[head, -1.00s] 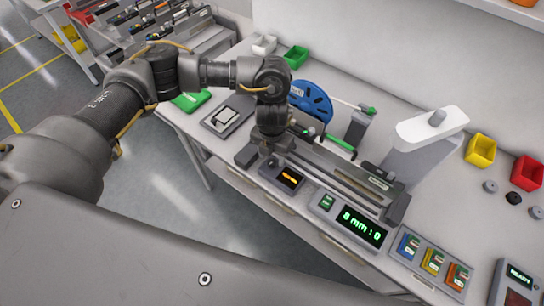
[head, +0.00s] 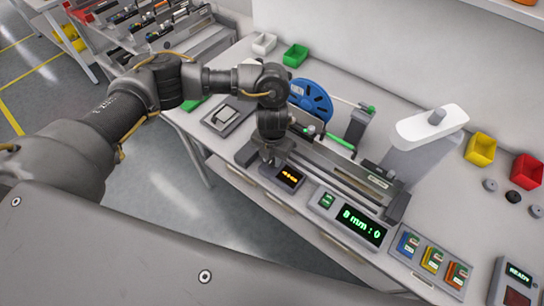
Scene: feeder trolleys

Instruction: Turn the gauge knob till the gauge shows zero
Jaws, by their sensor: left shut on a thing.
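The gauge (head: 288,177) is a small dark box with an orange display at the front edge of the bench, just left of the green-lit display. Its orange digits are too small to read surely. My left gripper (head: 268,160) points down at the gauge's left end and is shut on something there. The knob is hidden by the gripper, so I cannot see its shape or angle. My right gripper is not in view.
A green display reading about "8 mm : 0" (head: 361,224) stands right of the gauge. A grey rail (head: 345,180) lies behind, with a blue reel (head: 312,100) beyond it. Coloured cartridges (head: 432,258) and yellow (head: 481,149) and red bins (head: 526,171) are at right.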

